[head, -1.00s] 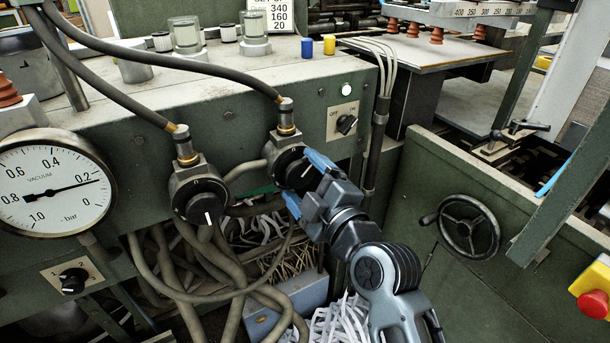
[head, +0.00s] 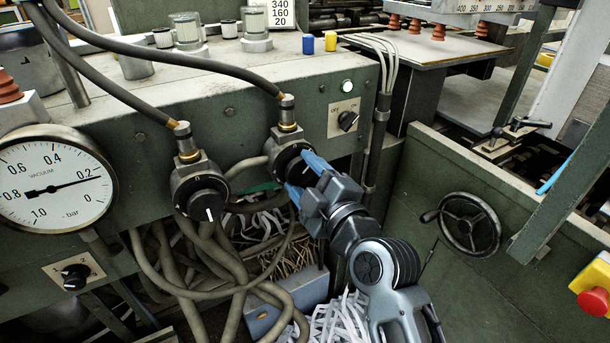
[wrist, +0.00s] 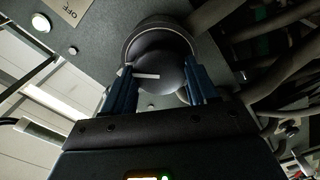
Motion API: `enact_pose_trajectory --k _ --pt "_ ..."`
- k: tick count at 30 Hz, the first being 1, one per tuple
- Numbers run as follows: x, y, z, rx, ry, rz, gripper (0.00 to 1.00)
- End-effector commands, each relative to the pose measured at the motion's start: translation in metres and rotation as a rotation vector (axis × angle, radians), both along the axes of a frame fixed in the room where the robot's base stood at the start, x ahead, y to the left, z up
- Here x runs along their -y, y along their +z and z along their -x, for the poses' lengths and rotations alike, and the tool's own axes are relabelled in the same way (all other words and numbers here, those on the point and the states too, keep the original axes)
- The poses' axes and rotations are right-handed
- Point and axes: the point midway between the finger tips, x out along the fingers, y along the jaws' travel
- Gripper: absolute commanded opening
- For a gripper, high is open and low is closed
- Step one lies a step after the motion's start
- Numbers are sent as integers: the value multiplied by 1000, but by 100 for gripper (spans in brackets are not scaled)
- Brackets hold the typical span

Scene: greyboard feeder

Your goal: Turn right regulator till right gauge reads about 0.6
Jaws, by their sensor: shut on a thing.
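The right regulator (head: 284,136) is a dark round knob in a metal housing on the green panel, under a hose fitting. My gripper (head: 297,172) has its two blue fingers on either side of this knob and is shut on it. The wrist view shows the black knob (wrist: 158,66) between the fingers, with its white mark near the left finger. The left regulator (head: 206,200) stands apart, its white mark pointing down. One vacuum gauge (head: 60,205) shows at the left, its needle near 0.2; I cannot tell whether it is the right gauge. No other gauge shows.
An on/off switch (head: 347,121) and a lit white lamp (head: 347,87) sit right of the knob. Thick hoses (head: 215,265) hang below. A handwheel (head: 469,224) and a red emergency button (head: 594,302) are further right.

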Motion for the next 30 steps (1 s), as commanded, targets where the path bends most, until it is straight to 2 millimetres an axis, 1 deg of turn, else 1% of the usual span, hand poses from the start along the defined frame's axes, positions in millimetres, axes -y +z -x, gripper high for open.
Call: enact_pose_trajectory --k 5,11,30 --pt "0 -1 0 -19 1 -26 28" --pt "1 -2 0 -78 -1 -112 28" --pt "1 -1 0 -407 -1 -598 28"
